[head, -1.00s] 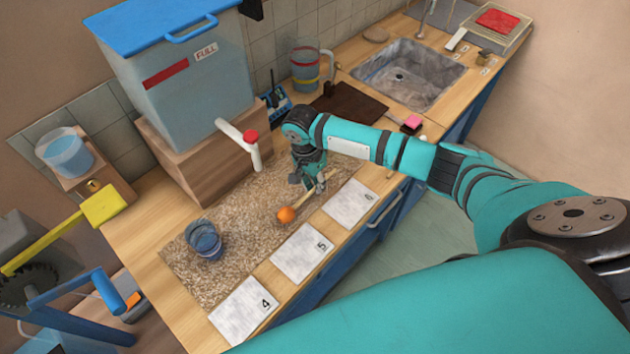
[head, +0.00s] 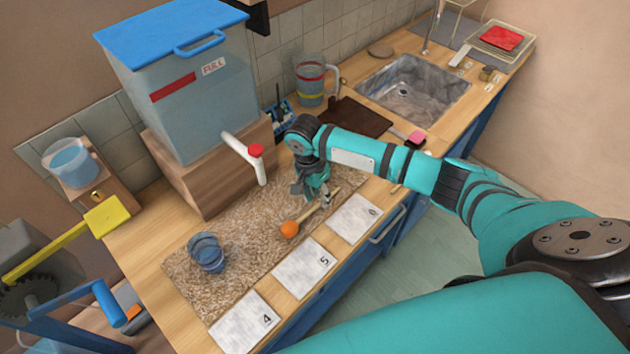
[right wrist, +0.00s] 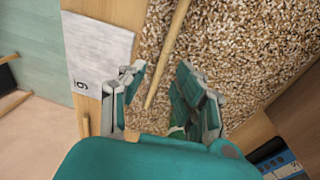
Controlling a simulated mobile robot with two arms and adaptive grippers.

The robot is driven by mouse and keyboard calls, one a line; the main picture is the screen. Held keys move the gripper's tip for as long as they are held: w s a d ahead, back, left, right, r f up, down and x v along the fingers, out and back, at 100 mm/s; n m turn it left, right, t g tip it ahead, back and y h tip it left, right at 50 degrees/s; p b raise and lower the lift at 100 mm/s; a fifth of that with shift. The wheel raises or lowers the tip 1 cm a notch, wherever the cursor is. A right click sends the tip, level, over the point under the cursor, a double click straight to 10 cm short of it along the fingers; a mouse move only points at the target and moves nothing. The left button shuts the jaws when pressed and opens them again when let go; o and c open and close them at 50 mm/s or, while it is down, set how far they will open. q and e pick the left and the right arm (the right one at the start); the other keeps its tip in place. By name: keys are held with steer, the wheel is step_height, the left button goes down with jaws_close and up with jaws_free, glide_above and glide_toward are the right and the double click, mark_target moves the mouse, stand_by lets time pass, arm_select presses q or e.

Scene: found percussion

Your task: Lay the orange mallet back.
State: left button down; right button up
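The orange mallet has an orange ball head (head: 290,229) and a pale wooden handle. It lies on the speckled mat (head: 190,285), with the handle running toward my right gripper (head: 318,196). In the right wrist view the handle (right wrist: 168,55) ends between the spread fingers of my right gripper (right wrist: 160,88). Gaps show on both sides of the handle, so the gripper is open and not holding it. The mallet's head is outside the right wrist view. My left gripper is not in view.
A blue cup (head: 207,253) stands on the mat left of the mallet. White cards (head: 304,268) line the counter's front edge. A large blue-lidded tank (head: 190,110) with a red-tipped spout (head: 243,158) stands behind. A sink (head: 412,88) is at the back right.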

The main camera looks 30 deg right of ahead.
step_height(320, 180, up, 11)
steer(key=a+b, duration=0.1)
steer(key=shift+w+f, duration=0.2)
steer(key=shift+w, duration=0.25)
steer(key=shift+a, duration=0.1)
